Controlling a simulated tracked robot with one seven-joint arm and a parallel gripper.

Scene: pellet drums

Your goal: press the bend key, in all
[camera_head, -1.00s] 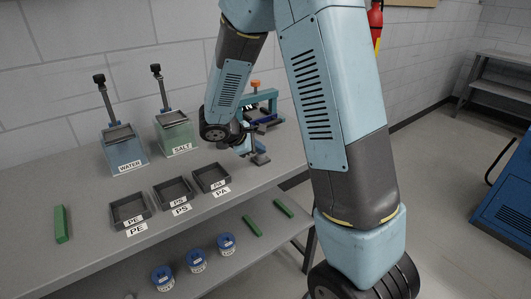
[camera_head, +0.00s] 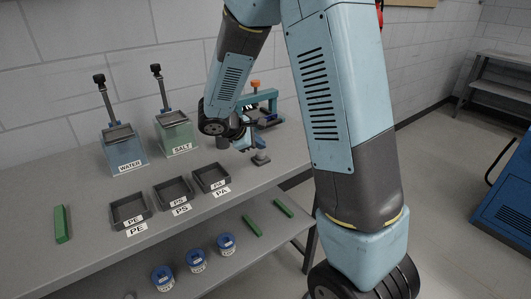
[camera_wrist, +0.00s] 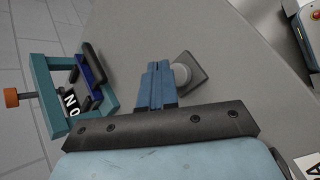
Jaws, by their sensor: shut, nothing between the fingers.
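A grey round button on a dark square base, which looks like the bend key (camera_wrist: 183,73), sits on the bench in the wrist view. It also shows as a small grey block in the head view (camera_head: 261,158). My gripper (camera_wrist: 158,66) has its blue fingers shut and empty, just left of the button in the wrist view. In the head view my gripper (camera_head: 244,142) is up and left of the key. The fingers look apart from the button, but their height above it is hard to tell.
A teal frame with a blue clamp (camera_wrist: 95,85) and orange knob stands beside the key. WATER (camera_head: 123,150) and SALT (camera_head: 177,134) tanks stand at the back. Trays PE (camera_head: 130,211), PS (camera_head: 174,192) and PA (camera_head: 211,179) sit in front. A green bar (camera_head: 61,224) lies left.

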